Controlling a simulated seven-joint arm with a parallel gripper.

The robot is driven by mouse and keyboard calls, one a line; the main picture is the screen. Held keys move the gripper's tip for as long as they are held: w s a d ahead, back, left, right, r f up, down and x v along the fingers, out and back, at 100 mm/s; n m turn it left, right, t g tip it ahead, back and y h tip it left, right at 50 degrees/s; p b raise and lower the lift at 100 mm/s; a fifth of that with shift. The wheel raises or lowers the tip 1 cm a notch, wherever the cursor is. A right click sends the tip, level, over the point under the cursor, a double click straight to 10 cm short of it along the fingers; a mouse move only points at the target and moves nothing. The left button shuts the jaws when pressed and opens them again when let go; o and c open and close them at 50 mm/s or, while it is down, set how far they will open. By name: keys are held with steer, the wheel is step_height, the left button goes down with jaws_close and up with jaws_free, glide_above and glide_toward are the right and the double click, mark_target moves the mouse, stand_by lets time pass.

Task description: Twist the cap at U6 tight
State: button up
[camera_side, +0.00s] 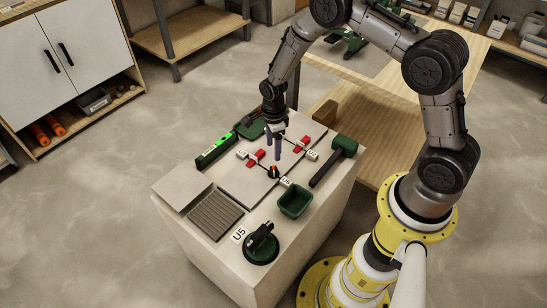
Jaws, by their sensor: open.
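My gripper (274,152) points down over the tiles on the white block, its two narrow fingers apart and empty. Below the fingers, a small dark cap with an orange mark (273,172) stands at a tile joint. A small white label (286,182) lies beside it; its lettering is too small to read surely, so I cannot tell whether it says U6. Red levelling pieces stand at the left joint (256,157) and the right joint (301,144), each near another small label. The fingertips appear above the dark cap, not around it.
On the block (262,288) are a green level (215,152), a mallet (334,160), an empty-looking green tub (295,201), a suction lifter (261,245) by the label U5, a grooved grey piece (215,214) and a loose tile (181,186). A wooden bench stands behind.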

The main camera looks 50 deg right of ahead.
steer(key=shift+r, duration=2.05)
